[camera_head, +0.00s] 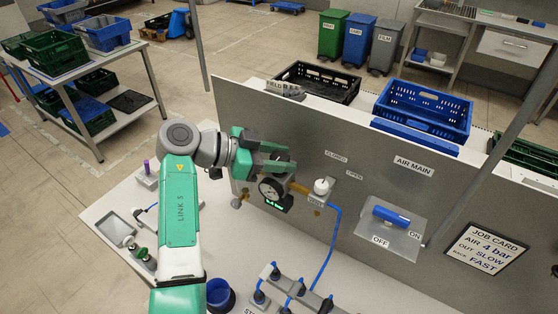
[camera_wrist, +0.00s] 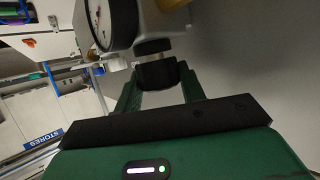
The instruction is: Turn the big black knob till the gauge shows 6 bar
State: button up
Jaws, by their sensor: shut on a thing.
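The big black knob (camera_wrist: 158,72) sits between the two green fingers of my gripper (camera_wrist: 160,88) in the wrist view. My gripper is shut on it. In the head view my gripper (camera_head: 276,160) is at the grey panel, just above the round white gauge (camera_head: 270,188), and the knob is hidden there by the fingers. A small green digital readout hangs under the gauge; its digits are too small to read surely. The gauge also shows at a steep angle in the wrist view (camera_wrist: 98,18), with a red mark; its value cannot be read.
A white valve knob (camera_head: 321,187) with a blue hose is right of the gauge. A blue AIR MAIN handle (camera_head: 391,216) lies farther right, beside a job card (camera_head: 486,248) reading "AIR 4 bar". Black and blue crates (camera_head: 424,106) stand behind the panel.

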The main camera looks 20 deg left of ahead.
jog(key=shift+f, duration=0.15)
jog(key=o, duration=1)
jog(key=shift+d, duration=0.1)
jog(key=shift+c, duration=0.2)
jog(key=v, duration=0.7)
jog(key=shift+a+r, duration=0.3)
